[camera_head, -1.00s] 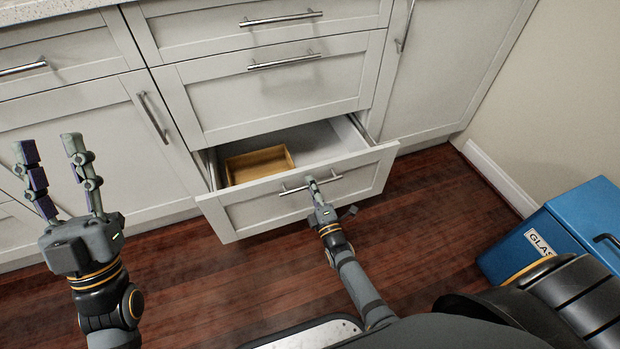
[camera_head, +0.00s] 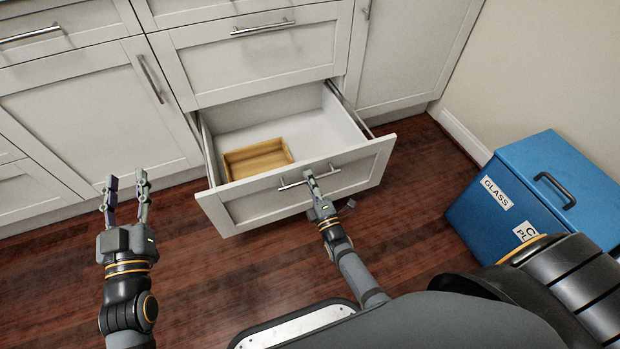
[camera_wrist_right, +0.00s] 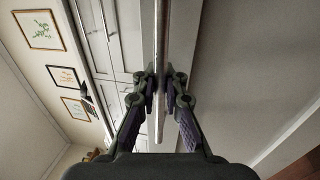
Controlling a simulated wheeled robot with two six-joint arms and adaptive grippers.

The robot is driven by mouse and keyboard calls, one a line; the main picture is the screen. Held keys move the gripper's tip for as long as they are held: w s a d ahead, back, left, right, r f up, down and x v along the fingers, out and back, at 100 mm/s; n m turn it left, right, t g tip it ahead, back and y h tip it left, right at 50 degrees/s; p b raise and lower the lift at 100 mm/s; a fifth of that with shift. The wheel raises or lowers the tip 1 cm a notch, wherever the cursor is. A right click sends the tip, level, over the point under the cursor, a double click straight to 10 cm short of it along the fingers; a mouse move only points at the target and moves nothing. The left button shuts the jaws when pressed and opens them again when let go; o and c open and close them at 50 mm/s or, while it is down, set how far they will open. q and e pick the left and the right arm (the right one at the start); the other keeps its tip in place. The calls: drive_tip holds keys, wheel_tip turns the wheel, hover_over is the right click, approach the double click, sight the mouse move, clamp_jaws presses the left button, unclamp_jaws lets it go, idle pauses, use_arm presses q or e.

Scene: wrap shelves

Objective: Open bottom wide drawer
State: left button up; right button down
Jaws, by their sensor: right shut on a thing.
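The bottom wide drawer (camera_head: 255,207) is pulled well out of the white cabinet, and its inside shows. A light wooden tray (camera_head: 257,158) lies in it at the left. My right gripper (camera_head: 312,178) is shut on the drawer's metal bar handle (camera_head: 291,186). In the right wrist view the fingers (camera_wrist_right: 163,88) close on both sides of the handle bar (camera_wrist_right: 160,60). My left gripper (camera_head: 125,190) is open and empty, held over the floor to the left of the drawer.
A closed drawer (camera_head: 250,62) is above the open one. A blue bin (camera_head: 510,215) labelled GLASS stands on the right. The dark wood floor (camera_head: 225,275) is bare in front of the drawer. The wall (camera_head: 530,75) is at the far right.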

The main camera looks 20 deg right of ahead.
drive_tip(key=shift+s+f, duration=0.1)
drive_tip(key=shift+s, duration=0.05)
drive_tip(key=c, duration=1.4)
unclamp_jaws()
drive_tip(key=shift+c, duration=0.2)
drive_tip(key=s+f, duration=0.2)
drive_tip(key=s, duration=0.9)
drive_tip(key=shift+s+d+f, duration=0.15)
drive_tip(key=shift+s+d, duration=0.05)
drive_tip(key=shift+s, duration=0.15)
